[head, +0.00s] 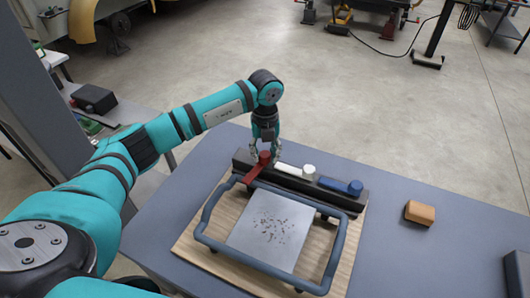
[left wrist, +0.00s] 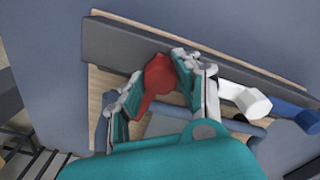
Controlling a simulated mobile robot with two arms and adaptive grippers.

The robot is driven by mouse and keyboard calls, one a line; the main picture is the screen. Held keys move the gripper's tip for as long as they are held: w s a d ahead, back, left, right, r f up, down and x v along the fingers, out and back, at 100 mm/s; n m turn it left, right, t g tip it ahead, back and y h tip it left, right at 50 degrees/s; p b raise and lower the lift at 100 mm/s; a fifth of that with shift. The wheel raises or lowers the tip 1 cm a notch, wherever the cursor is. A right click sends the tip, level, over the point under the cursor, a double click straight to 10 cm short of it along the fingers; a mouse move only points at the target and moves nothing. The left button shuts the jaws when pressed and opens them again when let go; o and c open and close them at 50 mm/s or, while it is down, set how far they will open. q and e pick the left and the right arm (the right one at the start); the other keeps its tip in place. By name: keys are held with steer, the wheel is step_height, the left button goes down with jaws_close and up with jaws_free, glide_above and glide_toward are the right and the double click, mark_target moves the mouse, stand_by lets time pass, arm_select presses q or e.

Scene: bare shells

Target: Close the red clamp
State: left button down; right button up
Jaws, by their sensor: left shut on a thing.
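The red clamp (head: 255,172) sits at the left end of a dark bar (head: 297,185) on the table. Its lever slants off the bar toward the blue-grey frame (head: 204,221), unlike the other levers. My left gripper (head: 264,154) comes down on it from above. In the left wrist view, the red clamp (left wrist: 158,76) is between the two fingers of the left gripper (left wrist: 157,74), which is shut on it. The fingers hide part of its sides. My right gripper is out of view.
A white clamp (head: 293,170) and a blue clamp (head: 341,186) lie along the same bar, to the right. The frame surrounds a speckled pale sheet (head: 270,228) on a wooden board (head: 341,270).

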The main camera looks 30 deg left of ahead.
arm_select(q)
steer(key=shift+n, duration=1.1)
steer(key=c, duration=0.9)
jaws_free()
step_height(320, 180, up, 12)
